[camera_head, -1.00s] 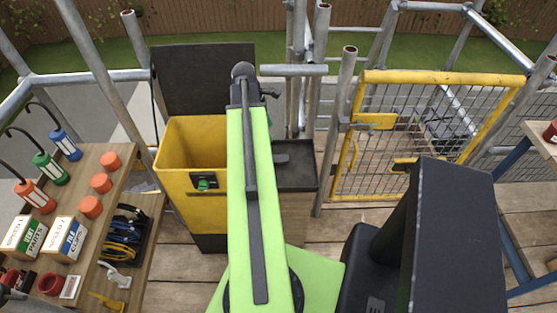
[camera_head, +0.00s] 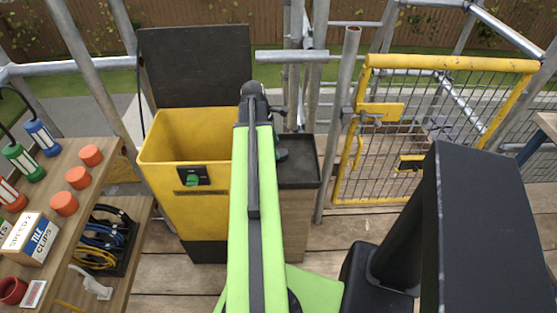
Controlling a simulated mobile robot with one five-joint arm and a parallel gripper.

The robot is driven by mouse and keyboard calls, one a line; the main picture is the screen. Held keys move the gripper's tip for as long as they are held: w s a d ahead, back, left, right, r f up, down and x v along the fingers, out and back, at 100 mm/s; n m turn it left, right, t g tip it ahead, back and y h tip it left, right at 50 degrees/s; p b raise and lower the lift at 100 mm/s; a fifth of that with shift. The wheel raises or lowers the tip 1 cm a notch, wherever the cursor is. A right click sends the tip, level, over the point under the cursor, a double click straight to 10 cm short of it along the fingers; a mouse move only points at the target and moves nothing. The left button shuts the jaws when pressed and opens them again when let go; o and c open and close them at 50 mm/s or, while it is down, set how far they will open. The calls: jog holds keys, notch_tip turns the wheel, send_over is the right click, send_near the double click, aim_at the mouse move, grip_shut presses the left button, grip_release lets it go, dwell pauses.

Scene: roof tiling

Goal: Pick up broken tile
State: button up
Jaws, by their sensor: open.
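No broken tile can be made out in this view. My green arm link runs up the middle of the picture and ends in a dark joint in front of the yellow bin's right side. My gripper does not show; the far part of my arm is hidden behind this link or out of view. The yellow bin (camera_head: 205,215) stands open, with its black lid (camera_head: 195,65) raised at the back. Its inside is only partly visible.
A black-topped stand (camera_head: 305,173) is right of the bin. A yellow mesh gate (camera_head: 440,62) and scaffold poles close the back. Bare deck boards (camera_head: 345,235) lie between.

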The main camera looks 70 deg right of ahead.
jog(key=b+x, duration=0.1)
jog(key=x, duration=0.2)
jog(key=shift+f+b, duration=0.15)
jog(key=shift+b, duration=0.25)
grip_shut()
